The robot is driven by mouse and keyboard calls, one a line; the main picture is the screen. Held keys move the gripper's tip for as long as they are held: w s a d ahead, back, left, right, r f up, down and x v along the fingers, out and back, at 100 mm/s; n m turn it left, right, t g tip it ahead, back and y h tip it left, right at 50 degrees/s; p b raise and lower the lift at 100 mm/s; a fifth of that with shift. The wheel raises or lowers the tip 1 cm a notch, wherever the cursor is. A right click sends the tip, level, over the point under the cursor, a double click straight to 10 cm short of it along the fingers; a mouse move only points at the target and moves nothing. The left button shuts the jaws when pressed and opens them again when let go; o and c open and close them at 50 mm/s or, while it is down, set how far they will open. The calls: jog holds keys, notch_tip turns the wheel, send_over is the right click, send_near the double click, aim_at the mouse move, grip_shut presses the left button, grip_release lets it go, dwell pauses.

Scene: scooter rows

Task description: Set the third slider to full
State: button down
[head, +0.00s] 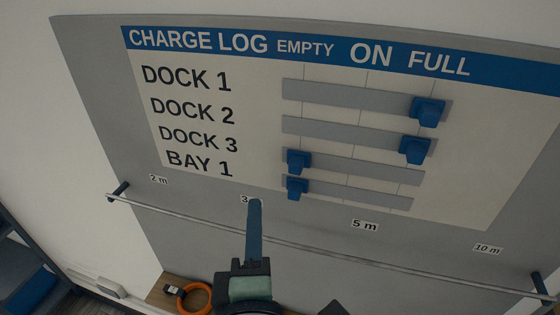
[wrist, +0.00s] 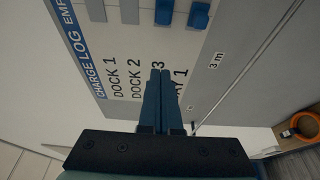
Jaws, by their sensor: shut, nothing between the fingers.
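The board (head: 260,165) has four slider rows under a blue header reading EMPTY, ON, FULL. The third slider, DOCK 3, has a blue knob (head: 298,161) at the left, EMPTY end of its grey track (head: 365,168). This knob shows at the top of the wrist view (wrist: 164,12), beyond my fingertips. My gripper (head: 254,203) is shut and empty, below and left of the knob in the head view. In the wrist view my gripper (wrist: 160,73) points towards the row labels and partly covers the DOCK 3 label. Its distance from the board is unclear.
The BAY 1 knob (head: 297,188) sits close below, also at the left end. The DOCK 1 knob (head: 427,110) and DOCK 2 knob (head: 415,150) are at the right. A metal rail (head: 330,250) crosses below the rows. An orange ring (head: 195,298) lies lower left.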

aim_at(296, 165)
jog(key=shift+w+f+b, duration=0.1)
jog(key=shift+w+b, duration=0.05)
jog(key=shift+b, duration=0.25)
jog(key=w+b, duration=0.2)
jog(key=b, duration=0.5)
jog(key=shift+f+b, duration=0.1)
jog(key=shift+b, duration=0.2)
jog(key=w+d, duration=0.1)
jog(key=w, duration=0.1)
jog(key=w+d, duration=0.1)
jog(key=w, duration=0.1)
jog(key=w+d, duration=0.1)
jog(key=w, duration=0.1)
jog(key=shift+w+r, duration=0.2)
jog(key=shift+w, duration=0.2)
jog(key=shift+s+d, duration=0.2)
jog(key=shift+d, duration=0.1)
